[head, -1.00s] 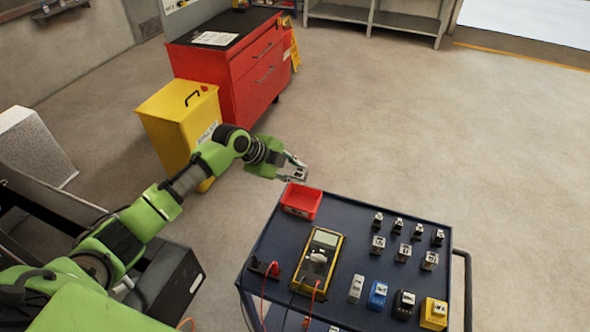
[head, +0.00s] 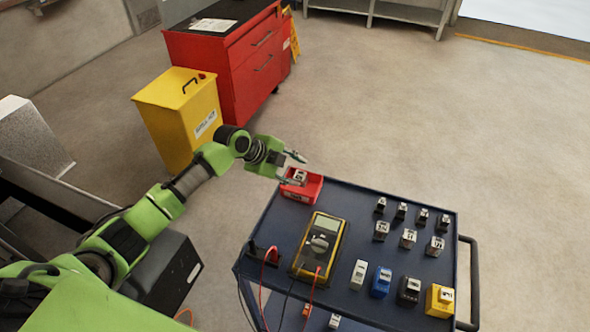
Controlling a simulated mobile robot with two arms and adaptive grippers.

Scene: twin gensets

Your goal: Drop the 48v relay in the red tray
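The red tray (head: 314,192) sits at the far left corner of the dark blue cart top (head: 340,200). A small relay (head: 299,176) with a pale top is at the tray's opening, seemingly inside it; its label is too small to read, so I cannot tell if it is the 48v one. My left gripper (head: 296,168) is over the tray, its fingers spread on either side of the relay, apparently clear of it. Several other relays (head: 408,238) stand in rows on the cart's right half. My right gripper is not in view.
A yellow multimeter (head: 319,245) with red and black leads lies mid-cart. White, blue (head: 381,281), black (head: 408,290) and yellow (head: 439,300) blocks stand along the front. A yellow bin (head: 180,120) and red cabinet (head: 235,65) stand behind my arm. Floor to the right is clear.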

